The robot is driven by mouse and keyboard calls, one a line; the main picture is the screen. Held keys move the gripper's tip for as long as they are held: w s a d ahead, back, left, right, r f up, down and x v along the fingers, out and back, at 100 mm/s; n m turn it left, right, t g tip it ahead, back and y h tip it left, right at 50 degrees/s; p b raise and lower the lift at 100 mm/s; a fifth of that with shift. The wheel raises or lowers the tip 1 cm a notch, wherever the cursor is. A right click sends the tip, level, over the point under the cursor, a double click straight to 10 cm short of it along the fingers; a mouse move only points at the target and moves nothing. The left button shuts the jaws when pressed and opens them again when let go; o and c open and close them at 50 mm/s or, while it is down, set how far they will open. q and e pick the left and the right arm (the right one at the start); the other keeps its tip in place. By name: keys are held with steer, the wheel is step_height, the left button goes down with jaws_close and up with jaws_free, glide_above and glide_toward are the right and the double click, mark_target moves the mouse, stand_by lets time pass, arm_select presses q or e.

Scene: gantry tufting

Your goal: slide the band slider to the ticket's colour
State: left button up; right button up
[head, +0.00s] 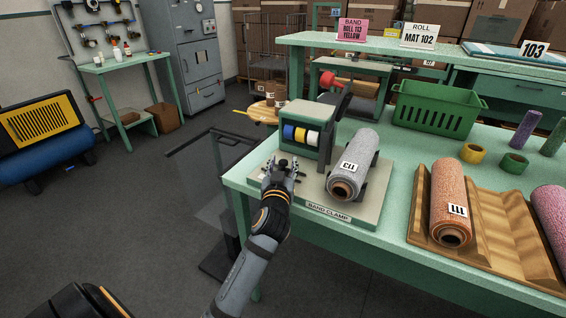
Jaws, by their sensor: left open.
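The pink ticket (352,30) stands on the back shelf and reads BAND, ROLL 113, YELLOW. The band clamp (345,212) sits at the table's near left corner. Its green band housing (306,113) shows coloured bands (300,134), with blue, yellow and pale parts. A lever with a red knob (327,79) rises behind it. A grey roll (352,165) labelled 113 lies in the clamp's cradle. My left gripper (281,166) is open, just in front of the housing. I cannot make out the slider; the gripper may cover it. My right gripper is out of view.
An orange roll (449,205) labelled 111 lies in a wooden rack (500,235) on the right. A green crate (436,109), a yellow ring (473,153) and a green ring (513,164) stand behind. A white card (418,37) reads ROLL MAT 102.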

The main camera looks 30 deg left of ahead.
arm_select(q)
steer(key=v, duration=0.6)
steer(key=shift+s+d, duration=0.1)
steer(key=shift+s, duration=0.1)
